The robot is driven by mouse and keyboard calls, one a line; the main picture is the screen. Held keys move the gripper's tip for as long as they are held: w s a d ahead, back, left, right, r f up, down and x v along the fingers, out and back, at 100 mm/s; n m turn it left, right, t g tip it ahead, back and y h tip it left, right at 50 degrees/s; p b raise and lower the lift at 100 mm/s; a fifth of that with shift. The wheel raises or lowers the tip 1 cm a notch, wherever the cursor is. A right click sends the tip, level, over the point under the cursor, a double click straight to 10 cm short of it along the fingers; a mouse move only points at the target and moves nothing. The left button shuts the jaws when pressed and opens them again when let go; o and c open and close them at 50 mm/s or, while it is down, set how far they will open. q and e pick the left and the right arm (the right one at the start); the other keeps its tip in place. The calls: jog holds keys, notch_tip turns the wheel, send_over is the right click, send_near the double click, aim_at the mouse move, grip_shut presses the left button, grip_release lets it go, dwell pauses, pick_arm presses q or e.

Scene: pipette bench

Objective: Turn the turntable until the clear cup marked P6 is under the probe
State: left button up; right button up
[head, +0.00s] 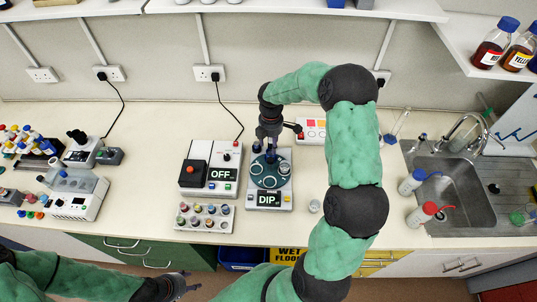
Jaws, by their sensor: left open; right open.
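The turntable (267,182) is a round dark teal disc on a white device marked "DIP." in the middle of the bench. A pale, clear-looking cup (284,169) stands at its right edge. Its marking is too small to read, so I cannot tell whether it is P6. My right gripper (265,147) is open and points down over the back of the turntable, hiding part of it. I cannot tell whether it touches anything. I cannot make out the probe clearly behind it. My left gripper (187,285) is open and empty, low in front of the bench.
A white device marked "OFF" (224,174) with a red button stands left of the turntable. A rack of small cups (205,225) lies in front of it. My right arm crosses the bench on the right. A sink (462,192) and wash bottles (420,214) are further right.

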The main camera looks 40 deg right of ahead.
aim_at(270, 159)
notch_tip(270, 159, down, 10)
jog(key=shift+f, duration=0.2)
dwell(0.3)
grip_shut()
